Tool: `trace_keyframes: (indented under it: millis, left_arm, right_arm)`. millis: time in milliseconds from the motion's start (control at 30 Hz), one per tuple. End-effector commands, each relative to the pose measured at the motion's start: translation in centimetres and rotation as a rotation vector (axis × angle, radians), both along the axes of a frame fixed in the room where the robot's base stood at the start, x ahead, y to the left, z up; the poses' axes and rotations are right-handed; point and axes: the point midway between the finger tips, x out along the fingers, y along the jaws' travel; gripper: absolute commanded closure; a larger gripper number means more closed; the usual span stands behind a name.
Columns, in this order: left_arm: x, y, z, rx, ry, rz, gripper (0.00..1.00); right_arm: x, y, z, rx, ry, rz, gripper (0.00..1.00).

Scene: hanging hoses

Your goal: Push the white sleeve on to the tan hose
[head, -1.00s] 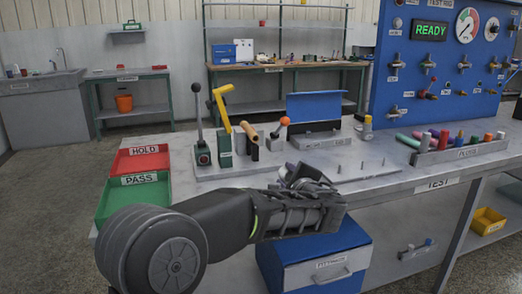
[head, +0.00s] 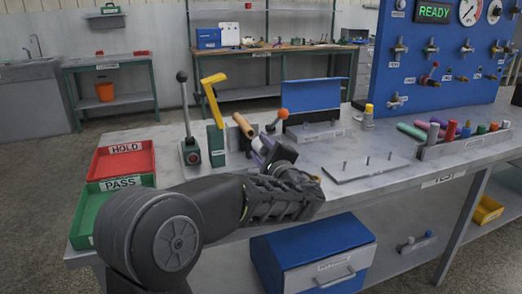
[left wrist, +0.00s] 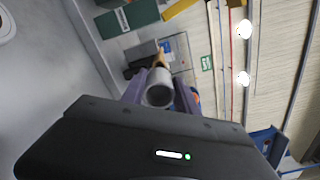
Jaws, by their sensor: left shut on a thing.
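The tan hose (head: 243,126) sticks out at a slant from its holder on the test bench, between the yellow-handled clamp (head: 213,100) and the orange-knobbed lever (head: 282,114). My left gripper (head: 264,151) is just to the right of and below the hose, its fingers partly hidden by the wrist. In the left wrist view the purple-grey fingers (left wrist: 160,97) are shut on the white sleeve (left wrist: 159,89), whose round end faces the camera. The tan hose (left wrist: 161,60) shows just beyond the sleeve, roughly in line; whether they touch is hidden. My right gripper is not in view.
A black-handled lever (head: 184,100) stands left of the clamp. Red HOLD (head: 122,162) and green PASS (head: 85,215) trays are at the bench's left. A pegged plate (head: 368,170) and a rack of coloured plugs (head: 466,146) lie right.

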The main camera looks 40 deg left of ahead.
Motion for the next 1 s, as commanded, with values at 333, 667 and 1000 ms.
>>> trace_keyframes:
  millis: [333,667,1000]
  left_arm:
    - [1.5,2.3,-0.1,0.001,0.000,0.003,1.00]
    - [3.1,4.5,0.0,0.000,0.000,0.002,1.00]
    - [3.4,5.0,0.0,0.001,0.001,0.000,1.00]
  right_arm:
    - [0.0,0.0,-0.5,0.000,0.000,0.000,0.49]
    - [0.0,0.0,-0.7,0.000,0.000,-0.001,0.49]
    - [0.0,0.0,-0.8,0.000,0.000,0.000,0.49]
